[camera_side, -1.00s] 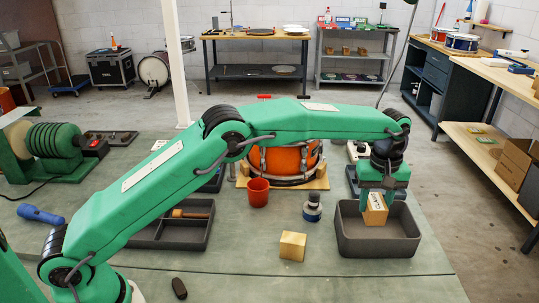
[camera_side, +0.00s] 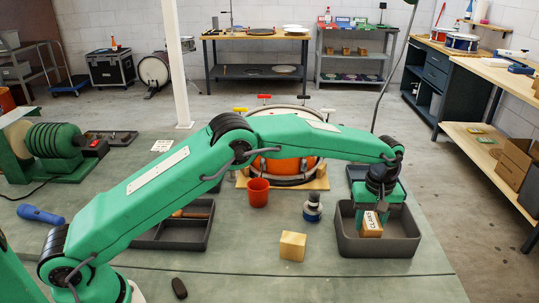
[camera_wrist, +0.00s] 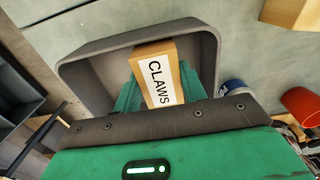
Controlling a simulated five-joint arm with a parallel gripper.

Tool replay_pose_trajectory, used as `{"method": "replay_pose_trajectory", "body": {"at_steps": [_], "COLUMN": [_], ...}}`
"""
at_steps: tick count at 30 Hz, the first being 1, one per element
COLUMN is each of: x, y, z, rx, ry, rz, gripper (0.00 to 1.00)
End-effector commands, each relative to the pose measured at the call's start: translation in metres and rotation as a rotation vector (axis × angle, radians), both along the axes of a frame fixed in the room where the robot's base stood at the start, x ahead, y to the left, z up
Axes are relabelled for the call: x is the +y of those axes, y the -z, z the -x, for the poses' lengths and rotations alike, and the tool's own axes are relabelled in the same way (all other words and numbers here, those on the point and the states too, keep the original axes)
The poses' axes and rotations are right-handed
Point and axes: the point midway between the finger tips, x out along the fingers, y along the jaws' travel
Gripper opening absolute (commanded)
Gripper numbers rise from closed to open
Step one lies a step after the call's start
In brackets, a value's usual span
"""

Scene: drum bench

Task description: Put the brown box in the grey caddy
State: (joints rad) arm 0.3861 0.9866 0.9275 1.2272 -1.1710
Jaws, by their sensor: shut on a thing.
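The brown box (camera_side: 371,224) has a white label; in the wrist view the box (camera_wrist: 156,75) reads "CLAWS". My gripper (camera_side: 374,212) is shut on it, low inside the grey caddy (camera_side: 380,246). The box is within the caddy's walls and somewhat tilted in the side view. I cannot tell whether its bottom touches the caddy floor. In the wrist view the caddy's rim (camera_wrist: 85,60) surrounds the box, and the green fingers show beside it.
A plain tan block (camera_side: 292,246) stands left of the caddy. A dark blue and white cylinder (camera_side: 312,208), a red cup (camera_side: 258,192) and an orange drum (camera_side: 290,165) stand farther back. A divided dark tray (camera_side: 180,236) lies to the left.

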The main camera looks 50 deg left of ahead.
Motion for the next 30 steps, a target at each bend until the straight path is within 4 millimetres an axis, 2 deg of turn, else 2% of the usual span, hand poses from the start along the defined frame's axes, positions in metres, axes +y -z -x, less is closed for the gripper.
{"method": "replay_pose_trajectory", "body": {"at_steps": [3, 9, 24, 25, 27, 30], "x": [0.000, 0.000, 0.000, 0.000, 0.000, 0.000], "y": [0.016, 0.036, 0.042, 0.042, 0.042, 0.042], "z": [0.001, 0.000, 0.000, 0.000, 0.000, 0.000], "rx": [0.003, 0.000, 0.000, 0.000, 0.000, 0.000], "ry": [0.000, 0.000, 0.000, 0.000, 0.000, 0.000], "rz": [-0.001, 0.000, 0.000, 0.000, 0.000, 0.000], "gripper": [0.17, 0.17, 0.17, 0.47, 0.61, 0.63]}}
